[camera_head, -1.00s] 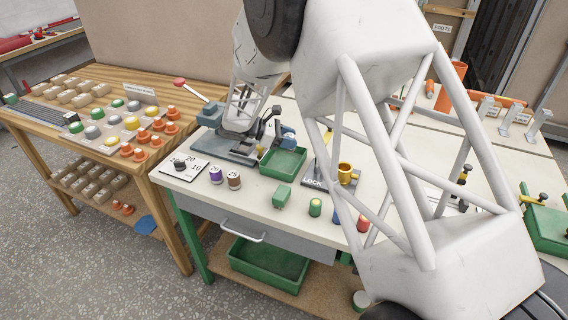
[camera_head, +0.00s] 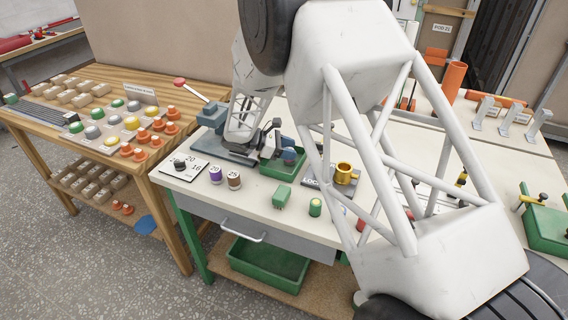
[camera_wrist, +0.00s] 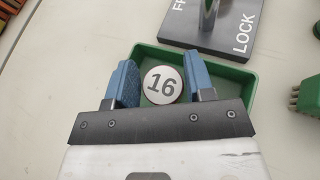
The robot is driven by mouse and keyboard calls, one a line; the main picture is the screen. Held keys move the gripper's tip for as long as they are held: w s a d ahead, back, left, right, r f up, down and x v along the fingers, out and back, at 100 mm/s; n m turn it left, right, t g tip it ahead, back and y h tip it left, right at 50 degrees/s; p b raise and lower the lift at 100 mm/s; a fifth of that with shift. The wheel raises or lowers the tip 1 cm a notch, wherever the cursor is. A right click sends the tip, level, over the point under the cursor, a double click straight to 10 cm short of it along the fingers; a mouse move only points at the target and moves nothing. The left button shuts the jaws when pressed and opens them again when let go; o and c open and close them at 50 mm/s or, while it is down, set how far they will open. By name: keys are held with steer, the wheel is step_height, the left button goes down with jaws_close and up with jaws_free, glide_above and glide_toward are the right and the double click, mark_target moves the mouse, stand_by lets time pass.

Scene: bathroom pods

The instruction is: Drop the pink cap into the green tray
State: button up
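The cap (camera_wrist: 162,85) shows in the wrist view as a round, pale grey top marked 16 with a darker rim; little of its side colour shows. It sits between the two blue fingers of my gripper (camera_wrist: 162,82) and fills the gap between them. The green tray (camera_wrist: 239,79) lies below, with the cap within its outline. In the head view the tray (camera_head: 283,170) stands on the white bench, and my gripper (camera_head: 279,148) is low over its back part. The cap cannot be made out there.
A dark LOCK plate with a yellow cup (camera_head: 344,173) stands right of the tray. A green block (camera_head: 281,197), a green cap (camera_head: 315,207), a purple cap (camera_head: 215,174) and a brown cap (camera_head: 233,178) stand in front.

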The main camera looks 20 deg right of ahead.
steer(key=o, duration=0.4)
steer(key=shift+c, duration=0.2)
steer(key=shift+a, duration=0.1)
steer(key=shift+v, duration=3.85)
steer(key=shift+r, duration=0.1)
steer(key=s+a+r+m+t+y, duration=0.15)
steer(key=s+r+m+y, duration=0.55)
steer(key=s+r, duration=0.95)
steer(key=s+a+r+m+t+y, duration=0.1)
steer(key=s+a+m+t+y, duration=0.1)
steer(key=s, duration=0.9)
steer(key=s+a+r+m+t+y, duration=0.1)
steer(key=s+a+m+t+y, duration=0.2)
steer(key=s, duration=0.9)
steer(key=shift+s+r+m+y, duration=0.2)
steer(key=shift+m+y, duration=0.3)
steer(key=shift+m, duration=0.5)
